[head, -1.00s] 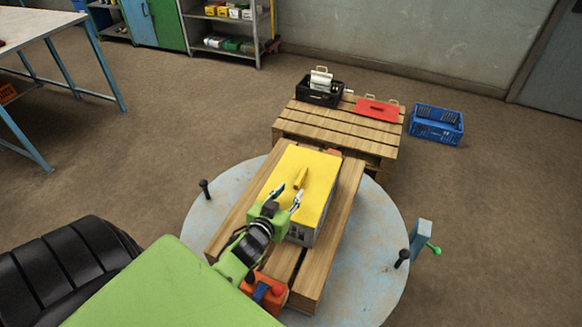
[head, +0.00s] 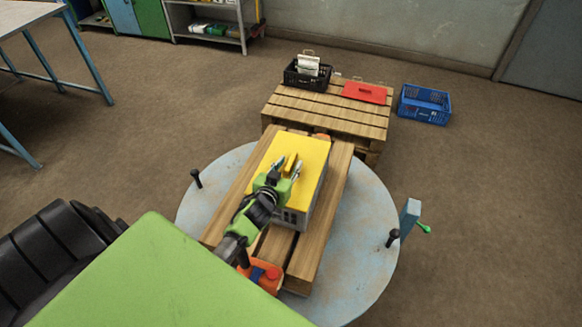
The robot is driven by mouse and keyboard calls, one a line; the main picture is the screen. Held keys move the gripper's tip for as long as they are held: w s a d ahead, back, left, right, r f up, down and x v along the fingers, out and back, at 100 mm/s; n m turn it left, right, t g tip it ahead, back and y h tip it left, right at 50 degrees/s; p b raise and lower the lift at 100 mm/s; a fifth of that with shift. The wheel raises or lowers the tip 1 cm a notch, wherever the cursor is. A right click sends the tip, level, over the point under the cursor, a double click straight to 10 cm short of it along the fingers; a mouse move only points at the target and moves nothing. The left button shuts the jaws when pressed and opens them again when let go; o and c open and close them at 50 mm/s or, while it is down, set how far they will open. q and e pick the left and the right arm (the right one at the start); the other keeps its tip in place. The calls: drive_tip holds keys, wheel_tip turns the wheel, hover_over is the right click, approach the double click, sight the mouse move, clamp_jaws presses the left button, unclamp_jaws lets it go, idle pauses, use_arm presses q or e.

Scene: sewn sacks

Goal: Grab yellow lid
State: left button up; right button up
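The yellow lid (head: 309,150) lies flat on top of a grey box (head: 297,219) on a wooden pallet on the round table. A yellow handle stands up near the middle of the lid. My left gripper (head: 290,165) is over the lid at this handle, with its two fingers apart, one on each side of it. Whether the fingers touch the handle is too small to tell. My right gripper is not in view.
The pallet lies on a round grey-blue turntable (head: 365,240) with dark posts. Behind it, a second pallet (head: 330,112) bears a black crate (head: 306,75) and a red lid (head: 365,92). A blue crate (head: 424,105) stands on the floor to the right. An orange container (head: 262,275) sits near my arm.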

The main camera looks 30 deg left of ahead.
use_arm(q)
clamp_jaws()
